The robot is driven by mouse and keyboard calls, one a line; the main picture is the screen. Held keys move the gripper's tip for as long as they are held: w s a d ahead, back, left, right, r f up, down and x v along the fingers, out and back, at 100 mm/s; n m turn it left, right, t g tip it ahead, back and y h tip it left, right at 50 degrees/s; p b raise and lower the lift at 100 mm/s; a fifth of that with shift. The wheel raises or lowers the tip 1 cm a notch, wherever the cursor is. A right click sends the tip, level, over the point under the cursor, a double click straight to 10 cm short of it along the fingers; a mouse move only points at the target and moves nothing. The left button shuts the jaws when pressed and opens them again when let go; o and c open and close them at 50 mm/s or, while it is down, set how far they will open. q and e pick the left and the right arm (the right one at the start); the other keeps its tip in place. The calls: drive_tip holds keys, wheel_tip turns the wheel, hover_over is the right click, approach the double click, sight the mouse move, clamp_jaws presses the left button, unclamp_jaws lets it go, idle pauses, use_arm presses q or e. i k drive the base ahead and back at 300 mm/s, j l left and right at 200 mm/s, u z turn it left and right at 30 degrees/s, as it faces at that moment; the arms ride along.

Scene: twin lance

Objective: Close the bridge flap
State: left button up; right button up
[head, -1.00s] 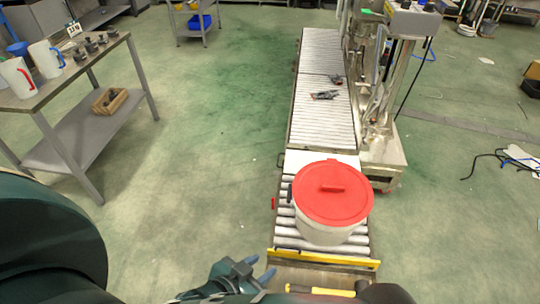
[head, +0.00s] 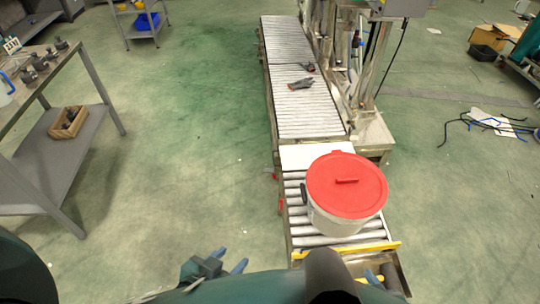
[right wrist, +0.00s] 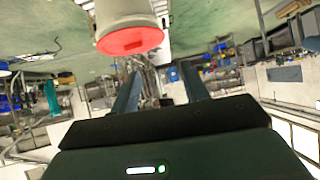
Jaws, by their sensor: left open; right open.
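A flat white plate (head: 317,156), which may be the bridge flap, lies between the near roller conveyor (head: 297,220) and the far roller conveyor (head: 305,112). A white bucket (head: 335,226) with a red lid (head: 346,183) stands on the near rollers and covers part of the plate's near side. My left gripper (head: 229,259) is open and empty, left of the near conveyor's front end. My right gripper is mostly hidden behind my arm in the head view; in the right wrist view its blue fingers (right wrist: 160,72) are apart with nothing between them.
A yellow bar (head: 345,249) crosses the near conveyor's front end. Dark items (head: 301,84) lie on the far conveyor, beside a metal machine frame (head: 366,105). A grey workbench (head: 40,165) with a wooden box (head: 68,122) stands left. The green floor between is clear.

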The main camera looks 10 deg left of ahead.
sight(295, 157)
drive_tip(key=j, duration=0.75)
drive_tip(key=i+j+z, duration=0.1)
drive_tip(key=z, duration=0.95)
drive_tip(key=j+z, duration=0.45)
drive_tip(key=k+j+z, duration=0.15)
drive_tip(key=j+z, duration=0.25)
drive_tip(key=j, duration=0.15)
drive_tip(key=k+j+z, duration=0.15)
drive_tip(key=j, duration=0.2)
drive_tip(key=k+j+z, duration=0.1)
drive_tip(key=j, duration=0.25)
drive_tip(key=k+j+z, duration=0.15)
drive_tip(key=j, duration=0.2)
drive_tip(key=k+j, duration=0.1)
drive_tip(key=j, duration=0.25)
drive_tip(key=k+j, duration=0.15)
drive_tip(key=j, duration=0.15)
drive_tip(key=k+j, duration=0.1)
drive_tip(key=j, duration=0.25)
drive_tip(key=i+j, duration=0.1)
drive_tip(key=i, duration=0.25)
drive_tip(key=i+j, duration=0.1)
drive_tip(key=i, duration=0.25)
drive_tip(key=z, duration=0.05)
